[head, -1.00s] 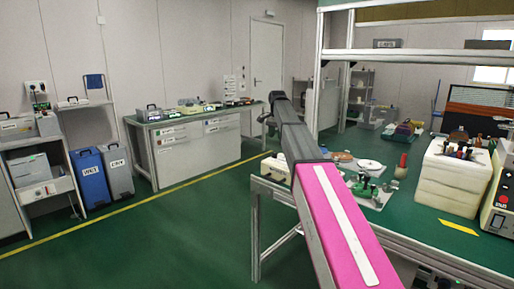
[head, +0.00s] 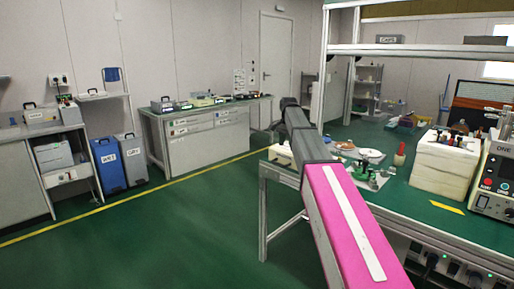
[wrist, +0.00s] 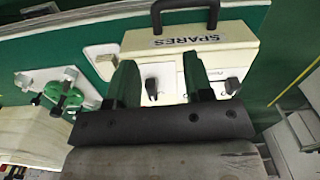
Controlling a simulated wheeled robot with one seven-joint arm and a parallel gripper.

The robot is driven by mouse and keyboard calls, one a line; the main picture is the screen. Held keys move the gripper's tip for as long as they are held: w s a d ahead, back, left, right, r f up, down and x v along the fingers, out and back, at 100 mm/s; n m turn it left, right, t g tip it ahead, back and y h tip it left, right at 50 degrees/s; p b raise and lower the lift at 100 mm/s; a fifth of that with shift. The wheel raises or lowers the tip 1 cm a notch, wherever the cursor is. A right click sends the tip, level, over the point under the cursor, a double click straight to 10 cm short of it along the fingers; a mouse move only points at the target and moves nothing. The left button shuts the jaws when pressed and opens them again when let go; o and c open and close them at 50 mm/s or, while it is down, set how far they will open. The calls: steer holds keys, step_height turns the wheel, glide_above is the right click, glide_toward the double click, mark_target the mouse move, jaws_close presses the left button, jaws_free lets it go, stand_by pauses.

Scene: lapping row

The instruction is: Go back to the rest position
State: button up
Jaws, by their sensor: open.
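My gripper (wrist: 160,80) shows in the wrist view as two dark green fingers, apart, with nothing between them. Beyond the fingers is a cream case marked SPARES (wrist: 225,50) with a black handle and two dark latches. I cannot tell whether the fingers touch it. In the head view my pink and grey arm stretches forward along the left end of the green-topped workbench (head: 400,202). The gripper itself cannot be made out there. A pale case (head: 281,155) stands on the bench corner, partly behind the arm.
A white block holding tools (head: 444,168) and a machine with knobs (head: 494,185) stand on the bench at right. Green clamp-like parts (wrist: 62,95) lie left of the case. Blue (head: 108,164) and grey bins stand at left. Green floor is open left of the bench.

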steer(key=s+d+f+n, duration=0.1)
steer(key=s+f+n, duration=0.1)
steer(key=s+f, duration=0.7)
steer(key=s+d+f+n, duration=0.2)
steer(key=s+f, duration=0.5)
steer(key=f, duration=0.5)
steer(key=s+f+n, duration=0.2)
steer(key=s+f, duration=0.5)
steer(key=s, duration=0.3)
steer(key=s+d+f+n, duration=0.1)
steer(key=s+f+n, duration=0.1)
steer(key=s+f, duration=0.4)
steer(key=s, duration=0.4)
steer(key=shift+s+d+f, duration=0.15)
steer(key=shift+d+f, duration=0.1)
steer(key=shift+f, duration=0.1)
